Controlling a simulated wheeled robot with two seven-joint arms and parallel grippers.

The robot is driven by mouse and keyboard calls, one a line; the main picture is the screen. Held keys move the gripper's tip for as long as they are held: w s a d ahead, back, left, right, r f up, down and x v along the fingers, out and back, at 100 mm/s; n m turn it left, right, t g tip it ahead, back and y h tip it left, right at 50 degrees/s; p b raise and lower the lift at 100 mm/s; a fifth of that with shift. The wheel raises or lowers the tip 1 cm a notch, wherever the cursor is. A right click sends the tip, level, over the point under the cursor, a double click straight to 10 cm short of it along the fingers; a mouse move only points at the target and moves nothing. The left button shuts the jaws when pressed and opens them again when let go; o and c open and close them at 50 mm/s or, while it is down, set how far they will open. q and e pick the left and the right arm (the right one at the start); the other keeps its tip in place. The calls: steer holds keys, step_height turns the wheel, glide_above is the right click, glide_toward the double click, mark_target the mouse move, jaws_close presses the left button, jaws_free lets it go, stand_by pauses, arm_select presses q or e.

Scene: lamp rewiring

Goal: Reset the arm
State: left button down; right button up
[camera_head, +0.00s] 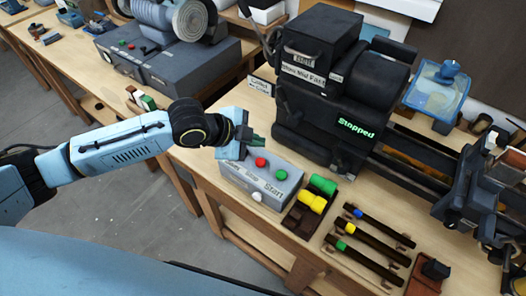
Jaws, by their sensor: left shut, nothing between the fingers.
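My left arm comes in from the left, and its gripper (249,141) is over the back left part of a grey control box (237,178) on the bench. The gripper is shut, and I see nothing held in it. The box has a red button (260,162), a green button (281,175) and a white button (257,196), with "Start" lettered on its front. The gripper is close to the red button; I cannot tell whether it touches the box. My right gripper is not in view.
A large dark machine (318,100) reading "Stopped" stands behind the box. Green (323,184) and yellow (313,202) cylinders lie in a dark tray to its right. Several dark bars (372,228) lie on the bench. Another bench stands at the back left, with floor between.

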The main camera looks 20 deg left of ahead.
arm_select(q)
steer(key=shift+n, duration=0.8)
steer(key=s+d, duration=0.2)
steer(key=s+d+f, duration=0.1)
steer(key=s, duration=0.1)
steer(key=shift+s+d+f, duration=0.2)
steer(key=shift+s+d, duration=0.05)
steer(key=shift+d, duration=0.15)
steer(key=s+a+f+n+g+y, duration=0.25)
steer(key=s+a+n, duration=0.4)
steer(key=s, duration=0.35)
steer(key=s+a+f+n+g+y, duration=0.1)
steer(key=s+a+f+n+y, duration=0.3)
steer(key=s+n, duration=0.5)
step_height(320, 180, down, 29)
steer(key=s+a+m+b, duration=0.1)
steer(key=s+m+b, duration=0.15)
steer(key=b, duration=0.25)
steer(key=s+a+f+g+b, duration=0.2)
steer(key=s+a+f+b, duration=0.1)
steer(key=s+f, duration=1.3)
step_height(320, 180, down, 2)
steer(key=shift+f+n+b, duration=0.1)
steer(key=shift+n+b, duration=0.25)
steer(key=shift+n, duration=0.05)
